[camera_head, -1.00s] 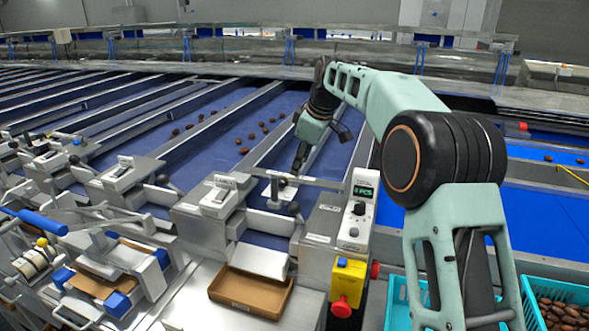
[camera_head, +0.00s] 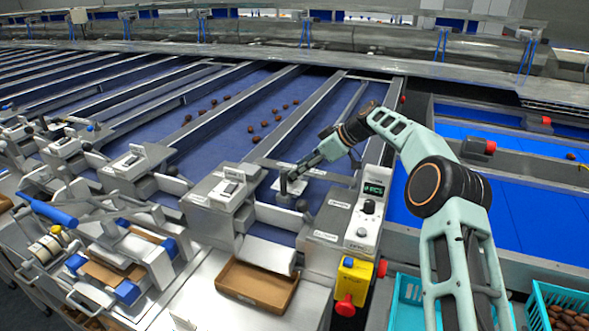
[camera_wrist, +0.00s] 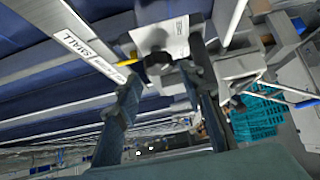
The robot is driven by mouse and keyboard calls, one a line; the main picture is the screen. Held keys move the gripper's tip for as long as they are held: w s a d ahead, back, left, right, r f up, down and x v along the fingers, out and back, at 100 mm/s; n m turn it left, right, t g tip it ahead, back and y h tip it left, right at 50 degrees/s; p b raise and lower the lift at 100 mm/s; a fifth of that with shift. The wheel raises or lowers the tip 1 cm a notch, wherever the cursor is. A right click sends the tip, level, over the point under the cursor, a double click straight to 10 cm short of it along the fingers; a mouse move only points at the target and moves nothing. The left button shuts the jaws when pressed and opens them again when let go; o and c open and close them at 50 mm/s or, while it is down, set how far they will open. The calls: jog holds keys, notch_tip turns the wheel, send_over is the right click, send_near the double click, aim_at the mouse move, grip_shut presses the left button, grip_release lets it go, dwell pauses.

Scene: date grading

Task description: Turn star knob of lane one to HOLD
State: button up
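A black knob (camera_wrist: 158,63) sits on a pale plate (camera_wrist: 165,36) with small print in the wrist view. A yellow mark (camera_wrist: 126,62) shows beside it. I take it for the star knob of lane one; its setting is not readable. My gripper (camera_wrist: 162,80) is open, its two dark fingers apart, with the knob between and just beyond the tips. I cannot tell if they touch it. In the head view my gripper (camera_head: 290,187) points down at the plate (camera_head: 279,185) at the lane's near end, and the knob is mostly hidden by the fingers.
A control box (camera_head: 367,208) with a green display and a yellow box with a red button (camera_head: 345,305) stand to the right. A cardboard tray (camera_head: 257,288) lies in front. A ball-topped lever (camera_head: 301,205) is close by. A "SMALL" label (camera_wrist: 92,50) marks a rail. Teal crates (camera_head: 555,296) stand lower right.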

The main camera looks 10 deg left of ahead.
jog(key=shift+p+x, duration=0.3)
jog(key=shift+x, duration=1.3)
jog(key=shift+c, duration=0.2)
jog(key=c, duration=0.8)
jog(key=shift+f, duration=0.1)
jog(key=shift+c, duration=0.2)
